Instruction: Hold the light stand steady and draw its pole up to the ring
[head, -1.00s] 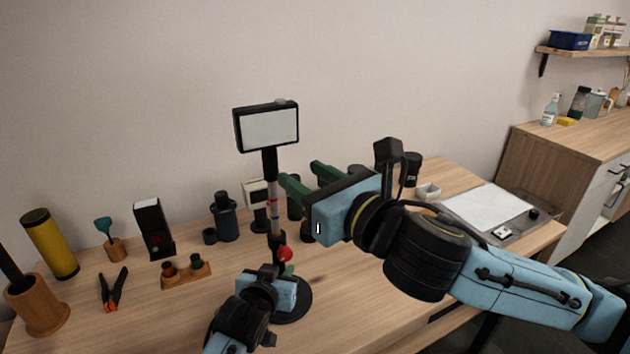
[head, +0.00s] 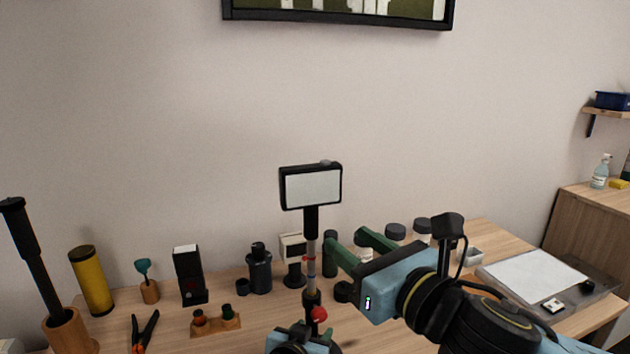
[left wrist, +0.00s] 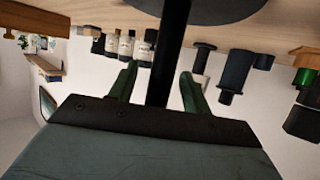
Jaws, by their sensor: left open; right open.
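The light stand has a white-faced lamp (head: 311,187) with a black frame on top of an upright pole (head: 311,247). Red and blue bands mark the pole, and a red knob (head: 319,313) sits lower down. My left gripper (left wrist: 160,70) is open, with one green finger on each side of the stand's black lower tube (left wrist: 168,50). The black round base (left wrist: 205,8) shows at the top of the left wrist view; it is mostly hidden in the head view. My right gripper (head: 347,238) is open just right of the pole, below the lamp, fingers towards it. Contact cannot be told.
Behind the stand are a dark bottle (head: 259,270), a small beige device (head: 292,248) and several jars. A white panel (head: 530,275) lies at right.

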